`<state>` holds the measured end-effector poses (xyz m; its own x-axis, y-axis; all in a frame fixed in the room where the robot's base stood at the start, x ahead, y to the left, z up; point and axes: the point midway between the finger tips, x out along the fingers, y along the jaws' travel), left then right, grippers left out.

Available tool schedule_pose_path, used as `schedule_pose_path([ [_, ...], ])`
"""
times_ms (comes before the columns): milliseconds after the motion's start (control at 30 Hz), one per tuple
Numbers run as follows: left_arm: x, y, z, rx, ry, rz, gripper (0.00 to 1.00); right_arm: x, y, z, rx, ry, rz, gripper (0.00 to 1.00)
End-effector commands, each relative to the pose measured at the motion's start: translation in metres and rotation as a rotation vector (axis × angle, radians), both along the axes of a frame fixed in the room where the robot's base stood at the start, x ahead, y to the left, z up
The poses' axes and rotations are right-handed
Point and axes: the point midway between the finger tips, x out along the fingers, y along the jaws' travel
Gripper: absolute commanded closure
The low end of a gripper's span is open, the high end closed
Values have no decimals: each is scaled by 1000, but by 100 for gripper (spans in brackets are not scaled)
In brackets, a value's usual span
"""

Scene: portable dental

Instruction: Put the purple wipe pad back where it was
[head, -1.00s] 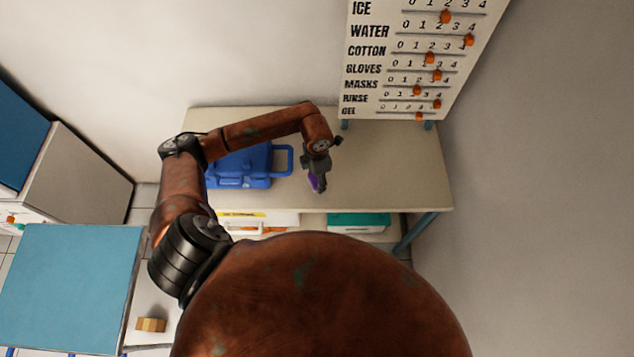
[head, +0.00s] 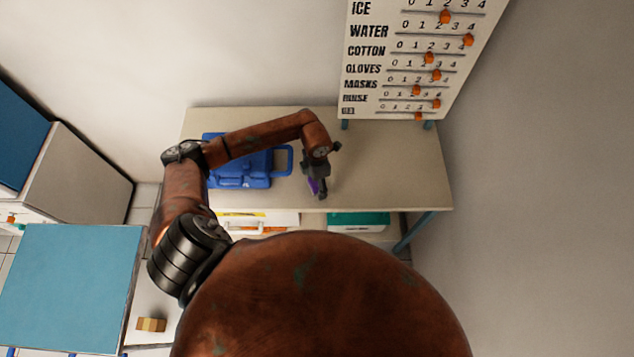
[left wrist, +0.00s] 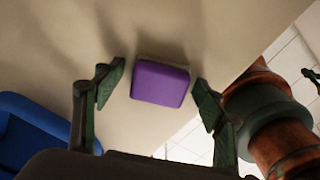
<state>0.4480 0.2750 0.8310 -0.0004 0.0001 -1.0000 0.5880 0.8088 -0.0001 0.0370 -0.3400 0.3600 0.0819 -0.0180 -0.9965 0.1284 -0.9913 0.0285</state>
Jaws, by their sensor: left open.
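The purple wipe pad (left wrist: 160,83) lies on the tabletop near its edge in the left wrist view. In the head view only a bit of the purple pad (head: 313,187) shows beside my gripper. My left gripper (head: 319,194) is over the front part of the table. In the left wrist view its two fingers (left wrist: 158,92) are spread, one on each side of the pad, with visible gaps to it.
A blue case (head: 240,183) with a handle lies left of my gripper on the beige table (head: 400,170). The table's right part is clear. A white board with orange sliders (head: 410,55) stands behind. A white box and a teal box (head: 358,221) sit below the tabletop.

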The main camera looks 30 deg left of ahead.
Motion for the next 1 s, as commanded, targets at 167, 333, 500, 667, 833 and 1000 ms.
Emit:
schedule_pose_path([
  [167, 0, 0, 4, -1, -1, 0, 36, 0, -3, 4, -3, 0, 1, 100],
  [333, 2, 1, 28, 1, -5, -2, 36, 0, -3, 1, -3, 1, 1, 100],
  [500, 2, 1, 65, 1, -6, -1, 36, -1, -3, -1, -3, 1, 0, 100],
  [667, 1, 1, 96, 1, -3, -1, 36, -1, -3, -3, -3, 2, 0, 100],
  [833, 1, 0, 116, 0, -2, 1, 36, -1, 0, -5, 0, 1, -2, 100],
  [1000, 0, 0, 123, 0, 0, 1, 36, -1, 3, -5, 3, 1, -3, 100],
])
